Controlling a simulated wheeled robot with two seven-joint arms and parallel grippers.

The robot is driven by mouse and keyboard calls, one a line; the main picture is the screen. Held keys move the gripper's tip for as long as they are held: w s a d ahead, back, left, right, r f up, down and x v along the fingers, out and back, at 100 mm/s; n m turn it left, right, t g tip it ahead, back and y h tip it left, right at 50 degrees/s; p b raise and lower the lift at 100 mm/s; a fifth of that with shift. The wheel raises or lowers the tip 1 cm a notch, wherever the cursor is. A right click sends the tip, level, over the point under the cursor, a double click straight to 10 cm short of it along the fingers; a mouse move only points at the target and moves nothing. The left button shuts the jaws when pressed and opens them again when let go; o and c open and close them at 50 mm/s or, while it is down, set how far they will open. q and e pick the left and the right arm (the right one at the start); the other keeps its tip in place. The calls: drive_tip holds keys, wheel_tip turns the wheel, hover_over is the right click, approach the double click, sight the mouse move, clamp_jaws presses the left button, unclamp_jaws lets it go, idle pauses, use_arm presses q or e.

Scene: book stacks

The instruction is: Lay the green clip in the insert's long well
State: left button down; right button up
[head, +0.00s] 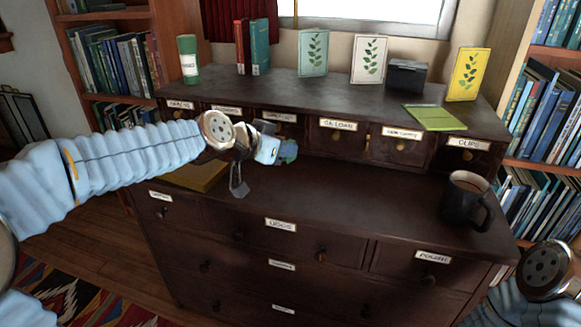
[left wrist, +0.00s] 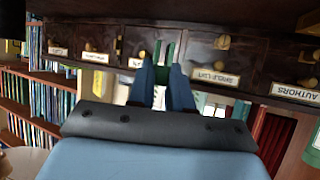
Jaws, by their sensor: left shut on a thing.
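My left gripper (head: 282,150) hangs over the dark desk, in front of the row of small drawers. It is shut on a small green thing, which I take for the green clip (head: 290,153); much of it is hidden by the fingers. In the left wrist view the two blue fingers (left wrist: 167,85) close on the green clip (left wrist: 163,48), with the drawer fronts behind them. The clip appears held in the air above the desktop. I cannot make out an insert or a long well in either view. My right gripper is out of view.
A dark mug (head: 466,202) stands at the desktop's right end. A flat yellow-brown item (head: 197,177) lies at the left. The upper shelf holds cards, a black box (head: 407,77) and a green pad (head: 435,117). The middle desktop (head: 350,205) is clear.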

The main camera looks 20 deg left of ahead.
use_arm(q)
drive_tip(key=w+f, duration=0.1)
drive_tip(key=f, duration=0.1)
drive_tip(key=w+f+b, duration=0.1)
drive_tip(key=w+f, duration=0.1)
drive_tip(key=shift+w+d+f, duration=0.1)
drive_tip(key=shift+d+f, duration=0.05)
drive_tip(key=shift+d, duration=0.05)
drive_tip(key=f, duration=0.1)
drive_tip(key=f+b, duration=0.1)
drive_tip(key=f, duration=0.1)
drive_tip(key=shift+w+b, duration=0.25)
drive_tip(key=shift+b, duration=0.15)
drive_tip(key=shift+f, duration=0.2)
drive_tip(key=shift+f, duration=0.1)
drive_tip(key=c, duration=1.5)
unclamp_jaws()
drive_tip(key=o, duration=0.5)
drive_tip(key=shift+c, duration=0.2)
